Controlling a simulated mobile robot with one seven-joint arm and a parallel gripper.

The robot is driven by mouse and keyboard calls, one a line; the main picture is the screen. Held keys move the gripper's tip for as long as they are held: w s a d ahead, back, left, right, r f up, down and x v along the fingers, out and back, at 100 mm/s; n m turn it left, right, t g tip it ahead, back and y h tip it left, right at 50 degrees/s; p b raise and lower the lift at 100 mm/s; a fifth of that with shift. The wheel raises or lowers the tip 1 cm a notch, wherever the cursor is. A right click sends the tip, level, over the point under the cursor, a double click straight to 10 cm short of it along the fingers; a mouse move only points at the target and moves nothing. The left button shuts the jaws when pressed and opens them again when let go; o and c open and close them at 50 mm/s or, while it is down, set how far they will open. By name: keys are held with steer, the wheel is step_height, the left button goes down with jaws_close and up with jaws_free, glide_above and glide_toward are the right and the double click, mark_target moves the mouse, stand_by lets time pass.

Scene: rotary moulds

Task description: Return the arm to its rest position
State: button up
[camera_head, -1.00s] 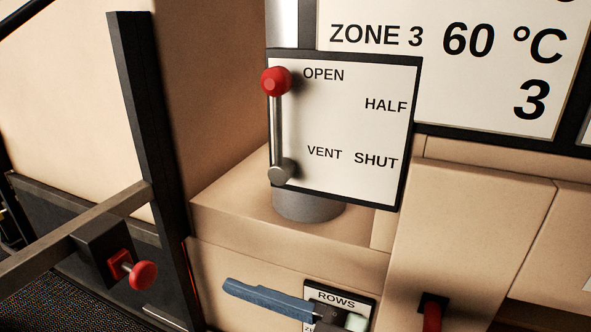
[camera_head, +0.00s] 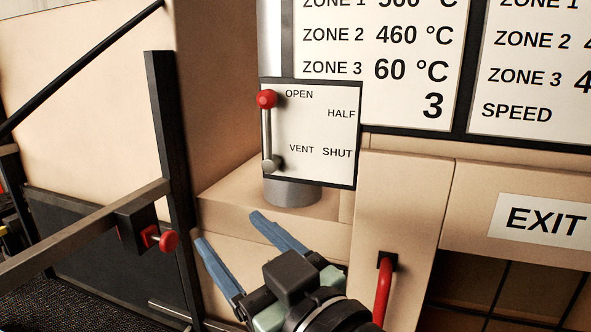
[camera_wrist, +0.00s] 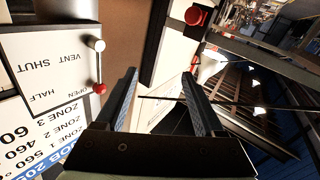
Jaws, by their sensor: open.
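My gripper (camera_head: 232,242) is in the lower middle of the head view, with its two blue fingers spread apart and nothing between them. In the wrist view the same fingers (camera_wrist: 160,85) reach forward, open and empty. The lever (camera_head: 267,130) with a red knob stands upright on its white plate, the knob beside the word OPEN. The lever also shows in the wrist view (camera_wrist: 98,68), upside down at the left. My gripper is below the lever plate and apart from it in the head view. The ROWS panel is not visible now.
A red push knob (camera_head: 168,240) sits on a bar bracket at the left. A red handle (camera_head: 383,290) is close right of my gripper in the head view. A temperature board (camera_head: 385,90) and an EXIT sign (camera_head: 545,222) are on the machine front.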

steer(key=s+d+r+m+t+h, duration=0.2)
steer(key=s+r+m+t+h, duration=0.1)
steer(key=r, duration=0.4)
steer(key=s+d+r+m+t+h, duration=0.2)
steer(key=r+m+t+h, duration=0.1)
steer(key=r, duration=0.4)
steer(key=s+d+r+m+t+h, duration=0.2)
steer(key=s+r+m+t+h, duration=0.1)
steer(key=r+t+h, duration=0.2)
step_height(320, 180, up, 3)
steer(key=shift+s+f+t, duration=0.2)
steer(key=shift+s+t, duration=0.1)
steer(key=shift+t, duration=0.5)
